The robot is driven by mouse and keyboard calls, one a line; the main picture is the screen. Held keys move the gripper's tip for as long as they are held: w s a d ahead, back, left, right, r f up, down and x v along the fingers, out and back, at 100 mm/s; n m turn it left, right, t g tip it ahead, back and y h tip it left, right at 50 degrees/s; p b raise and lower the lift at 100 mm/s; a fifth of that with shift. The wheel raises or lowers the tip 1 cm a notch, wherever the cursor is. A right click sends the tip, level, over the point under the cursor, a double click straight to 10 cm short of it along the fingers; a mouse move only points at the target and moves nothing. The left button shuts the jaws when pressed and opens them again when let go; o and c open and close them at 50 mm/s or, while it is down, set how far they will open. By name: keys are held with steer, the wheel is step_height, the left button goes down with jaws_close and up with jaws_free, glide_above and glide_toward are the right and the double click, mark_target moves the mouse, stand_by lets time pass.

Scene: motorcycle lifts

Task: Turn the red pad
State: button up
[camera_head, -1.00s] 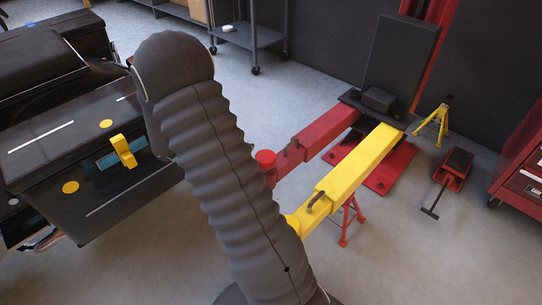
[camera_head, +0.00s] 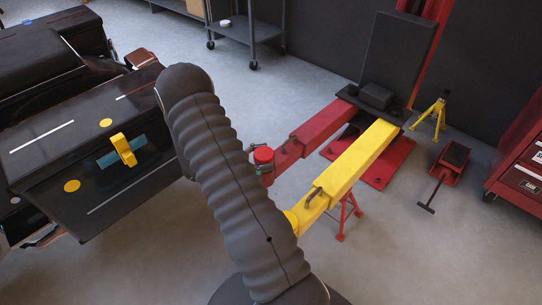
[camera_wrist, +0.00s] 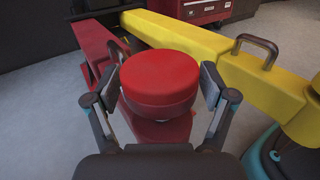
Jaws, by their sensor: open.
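The red pad (camera_head: 263,155) is a short round cap at the near end of a red lift arm (camera_head: 312,131). In the wrist view the red pad (camera_wrist: 160,75) fills the middle, upright. My gripper (camera_wrist: 160,88) is open, with one finger on the left side of the pad and one on the right. The fingertips are close to its sides; I cannot tell whether they touch. In the head view my dark arm hides part of the space left of the pad, and only bits of the fingers show there.
A yellow lift arm (camera_head: 345,175) with a handle runs right of the red one. A motorcycle with a black case (camera_head: 85,165) stands at left. A red jack (camera_head: 448,165), a yellow stand (camera_head: 432,118) and a red cabinet (camera_head: 520,165) are at right.

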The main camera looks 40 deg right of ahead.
steer(key=shift+x, duration=1.1)
steer(key=c, duration=1)
steer(key=shift+w+n+t+h, duration=0.1)
steer(key=shift+n+t+h, duration=0.35)
steer(key=shift+t, duration=0.25)
